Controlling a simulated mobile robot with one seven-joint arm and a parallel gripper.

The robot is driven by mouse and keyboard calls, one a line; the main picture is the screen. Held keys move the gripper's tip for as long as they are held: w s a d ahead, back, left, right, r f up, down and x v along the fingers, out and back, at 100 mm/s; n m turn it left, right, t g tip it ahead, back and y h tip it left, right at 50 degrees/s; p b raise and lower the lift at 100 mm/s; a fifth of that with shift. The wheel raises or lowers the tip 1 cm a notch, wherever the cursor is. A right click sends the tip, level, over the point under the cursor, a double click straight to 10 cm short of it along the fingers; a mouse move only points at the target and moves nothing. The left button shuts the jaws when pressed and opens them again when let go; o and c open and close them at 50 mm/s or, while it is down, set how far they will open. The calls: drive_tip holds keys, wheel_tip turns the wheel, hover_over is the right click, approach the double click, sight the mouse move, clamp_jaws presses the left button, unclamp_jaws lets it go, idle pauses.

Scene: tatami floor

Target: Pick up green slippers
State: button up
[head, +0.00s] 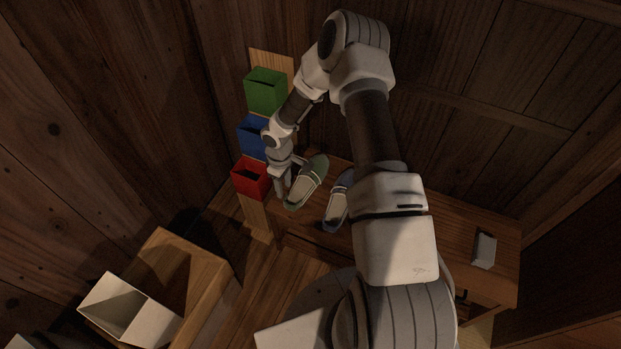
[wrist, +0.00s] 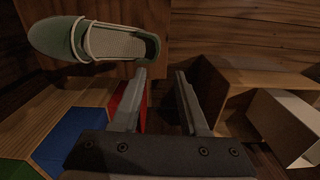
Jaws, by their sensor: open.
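A green slipper (head: 309,181) with a pale insole lies on the wooden bench, near its left end. A blue-grey slipper (head: 338,203) lies to its right, partly hidden by my arm. My gripper (head: 284,188) is just left of the green slipper. In the wrist view my gripper (wrist: 160,74) is open, with nothing between its fingers. The green slipper (wrist: 97,40) shows there at upper left, its heel close to the left fingertip; I cannot tell whether they touch.
Green (head: 265,91), blue (head: 251,136) and red (head: 251,177) boxes stand in a column left of the bench (head: 451,226). A small grey object (head: 484,250) sits at the bench's right end. A wooden box (head: 205,262) and a white open box (head: 128,310) are at lower left.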

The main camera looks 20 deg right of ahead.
hover_over(287, 205)
wheel_tip(287, 205, down, 5)
drive_tip(key=shift+w+a+r+b, duration=0.1)
drive_tip(key=shift+a+b, duration=0.05)
drive_tip(key=shift+b, duration=0.3)
drive_tip(key=f, duration=0.1)
drive_tip(key=f+b, duration=0.1)
drive_tip(key=f, duration=0.1)
drive_tip(key=f+b, duration=0.1)
drive_tip(key=f, duration=0.1)
drive_tip(key=shift+d+f, duration=0.15)
drive_tip(key=shift+d, duration=0.1)
clamp_jaws()
idle(0.8)
